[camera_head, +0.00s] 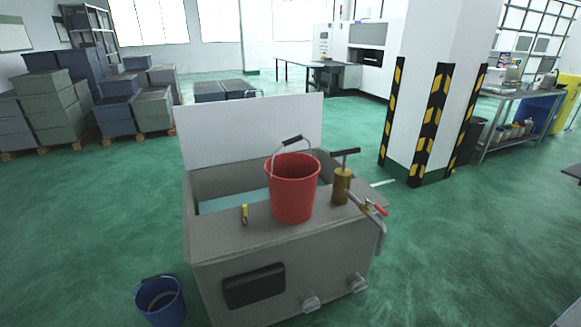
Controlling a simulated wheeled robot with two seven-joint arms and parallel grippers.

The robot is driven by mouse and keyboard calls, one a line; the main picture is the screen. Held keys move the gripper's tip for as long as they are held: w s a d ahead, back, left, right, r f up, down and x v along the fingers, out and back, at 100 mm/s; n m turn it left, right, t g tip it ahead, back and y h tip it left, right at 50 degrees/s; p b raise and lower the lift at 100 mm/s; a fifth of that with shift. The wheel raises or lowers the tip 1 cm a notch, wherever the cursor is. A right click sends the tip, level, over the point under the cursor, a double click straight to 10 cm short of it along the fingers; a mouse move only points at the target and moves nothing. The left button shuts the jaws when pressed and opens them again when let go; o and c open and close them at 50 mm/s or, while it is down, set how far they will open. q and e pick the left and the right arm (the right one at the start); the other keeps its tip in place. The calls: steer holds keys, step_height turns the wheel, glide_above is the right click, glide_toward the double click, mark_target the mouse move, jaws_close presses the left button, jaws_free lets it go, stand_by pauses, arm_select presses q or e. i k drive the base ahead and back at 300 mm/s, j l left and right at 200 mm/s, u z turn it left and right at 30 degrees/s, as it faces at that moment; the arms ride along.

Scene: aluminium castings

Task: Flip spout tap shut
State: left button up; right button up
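The spout tap (366,207) sits on the right side of a grey tank (232,243), beside a brass hand pump (342,187) with a black T-handle. The tap has a small red lever (380,210) that points down to the right. A grey curved spout pipe (380,240) hangs below it over the tank's right side. I cannot tell from this distance whether the tap is open or shut. Neither of my grippers shows in the head view.
A red bucket (292,190) stands on the tank top left of the pump, handle raised. A small yellow tool (245,214) lies left of it. A blue bucket (161,302) stands on the floor at left. A striped pillar (430,110) stands behind right. The floor right of the tank is clear.

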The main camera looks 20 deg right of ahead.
mark_target(376, 206)
steer(key=z, duration=1.35)
